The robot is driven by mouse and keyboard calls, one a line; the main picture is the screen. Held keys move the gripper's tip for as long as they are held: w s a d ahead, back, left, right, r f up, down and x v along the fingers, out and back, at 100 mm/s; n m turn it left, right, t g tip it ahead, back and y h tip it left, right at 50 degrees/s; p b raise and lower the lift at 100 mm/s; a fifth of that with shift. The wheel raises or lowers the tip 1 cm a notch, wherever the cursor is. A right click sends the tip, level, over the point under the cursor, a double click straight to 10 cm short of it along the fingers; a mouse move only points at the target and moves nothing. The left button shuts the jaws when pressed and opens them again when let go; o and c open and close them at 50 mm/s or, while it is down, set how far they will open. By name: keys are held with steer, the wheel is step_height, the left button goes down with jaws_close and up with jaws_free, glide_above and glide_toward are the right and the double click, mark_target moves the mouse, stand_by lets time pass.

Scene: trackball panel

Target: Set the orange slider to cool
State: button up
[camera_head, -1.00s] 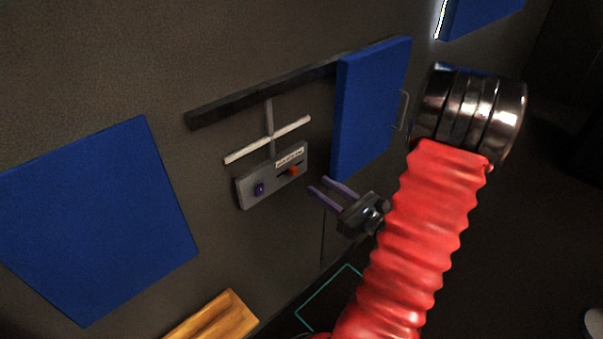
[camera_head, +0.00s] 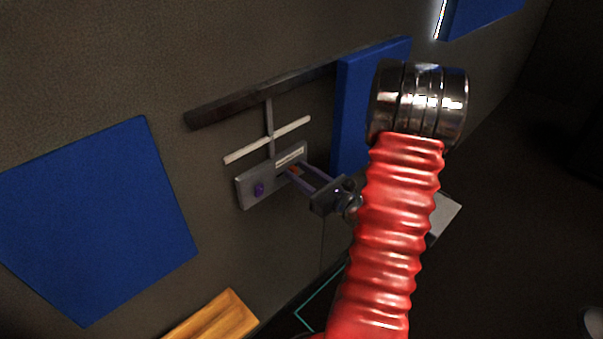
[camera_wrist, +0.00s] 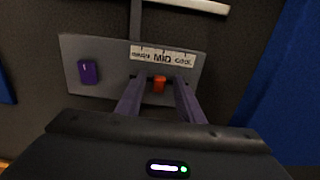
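The orange slider (camera_wrist: 159,84) sits on a grey panel (camera_wrist: 110,55) fixed to the wall. In the wrist view it stands below the middle label of a white scale strip (camera_wrist: 163,57) that reads "MID", with "COOL" to its right. A purple knob (camera_wrist: 88,72) is at the panel's left. My gripper (camera_wrist: 157,84) is open, its two purple fingers on either side of the slider with gaps between. Whether a fingertip touches the panel cannot be told. In the head view the slider (camera_head: 293,170) is partly hidden by the fingers of my gripper (camera_head: 296,170).
A blue wall board (camera_head: 365,110) stands right of the panel, close to my arm. A dark rail (camera_head: 230,107) and a white bar (camera_head: 245,152) are above the panel. Another blue board (camera_head: 95,220) is at the left, a yellow wooden piece (camera_head: 215,318) below.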

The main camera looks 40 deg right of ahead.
steer(key=shift+c, duration=0.2)
jaws_close()
stand_by(0.5)
